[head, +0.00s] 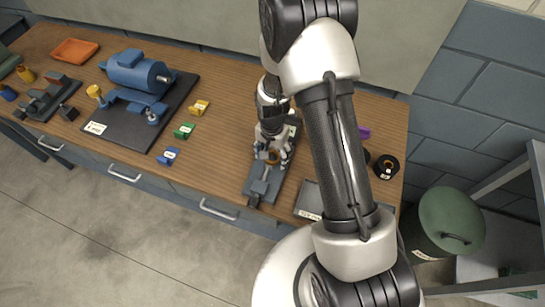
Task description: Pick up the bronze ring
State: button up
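A small bronze-coloured piece (273,157), which looks like the bronze ring, shows between the fingers of my gripper (272,156). It is at the grey casing fixture (261,187) on the workbench. My gripper points down over the fixture with its fingers around or beside the ring. The view is too small to tell whether the fingers touch the ring. My gripper and arm hide the far part of the fixture and much of the ring.
On the wooden bench (225,115), a blue motor (138,72) stands on a dark plate, with yellow, green and blue blocks (185,130) beside it. A grey tray (308,199), a black spool (386,167) and a purple piece (364,133) lie right. A green bin (450,215) stands beyond.

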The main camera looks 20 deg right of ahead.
jog(key=c, duration=1.2)
jog(key=shift+o, duration=0.2)
jog(key=shift+r, duration=0.1)
jog(key=shift+r+p, duration=0.4)
jog(key=shift+r, duration=0.1)
notch_tip(320, 180, up, 2)
jog(key=shift+r+p, duration=0.25)
jog(key=shift+p, duration=0.55)
jog(key=s, duration=0.5)
jog(key=s+b, duration=0.1)
jog(key=s, duration=0.4)
jog(key=s+d+b, duration=0.1)
jog(key=s, duration=0.5)
jog(key=shift+f, duration=0.15)
jog(key=shift+r+p, duration=0.35)
jog(key=shift+p, duration=0.55)
jog(key=p, duration=0.2)
jog(key=shift+s+p, duration=0.2)
jog(key=shift+p, duration=0.1)
